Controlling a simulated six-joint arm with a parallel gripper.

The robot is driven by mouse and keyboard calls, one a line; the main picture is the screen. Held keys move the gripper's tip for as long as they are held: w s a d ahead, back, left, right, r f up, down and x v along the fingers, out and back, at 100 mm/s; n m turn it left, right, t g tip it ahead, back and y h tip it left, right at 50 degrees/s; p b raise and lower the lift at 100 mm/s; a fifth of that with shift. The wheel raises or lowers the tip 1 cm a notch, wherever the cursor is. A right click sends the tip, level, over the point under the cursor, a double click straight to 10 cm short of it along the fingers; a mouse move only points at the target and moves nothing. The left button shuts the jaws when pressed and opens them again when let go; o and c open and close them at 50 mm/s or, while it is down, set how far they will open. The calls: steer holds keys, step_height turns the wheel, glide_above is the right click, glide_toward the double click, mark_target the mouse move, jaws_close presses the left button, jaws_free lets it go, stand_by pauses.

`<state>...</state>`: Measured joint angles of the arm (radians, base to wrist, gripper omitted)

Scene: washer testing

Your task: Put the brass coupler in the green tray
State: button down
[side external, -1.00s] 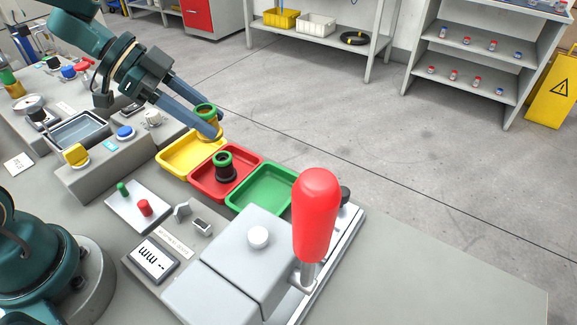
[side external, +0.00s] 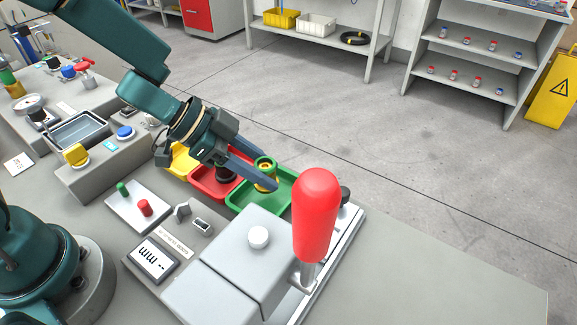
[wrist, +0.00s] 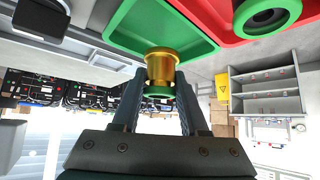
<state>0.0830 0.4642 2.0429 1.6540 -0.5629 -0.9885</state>
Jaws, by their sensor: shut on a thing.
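The brass coupler (side external: 264,176) is a gold cylinder with a green ring at its top end. My gripper (side external: 263,172) is shut on it and holds it over the green tray (side external: 240,206) in the side view. In the wrist view the coupler (wrist: 161,68) is between the two fingers of my gripper (wrist: 160,85), with the green tray (wrist: 125,20) behind it. Whether the coupler's lower end touches the tray floor I cannot tell.
The red tray (side external: 203,185), beside the green one, holds a dark coupler with a green ring (wrist: 266,15). A yellow tray (side external: 181,160) is beyond it.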

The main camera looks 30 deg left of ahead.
steer(key=shift+f, duration=1.7)
